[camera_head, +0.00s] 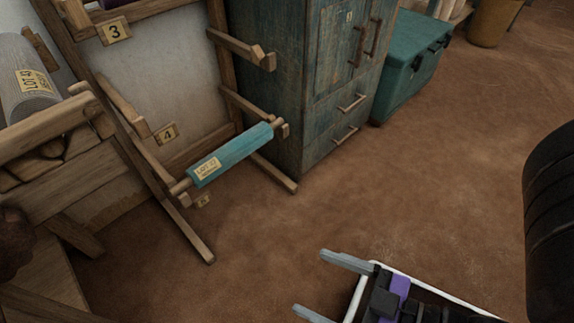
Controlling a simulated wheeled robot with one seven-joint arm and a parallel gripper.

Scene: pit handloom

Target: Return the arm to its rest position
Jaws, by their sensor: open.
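My gripper (330,285) is at the bottom of the head view, over the brown floor. Its two grey fingers point left and are spread apart, with nothing between them. Part of my arm runs off the bottom right of the picture. The gripper is apart from the rack and everything else in view.
A wooden rack (182,224) with numbered pegs holds a teal roll (230,154) at its lower level. A blue-green cabinet (290,90) and a teal chest (408,65) stand behind. A grey roll (27,85) lies at left. Brown floor (440,190) is clear at centre right.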

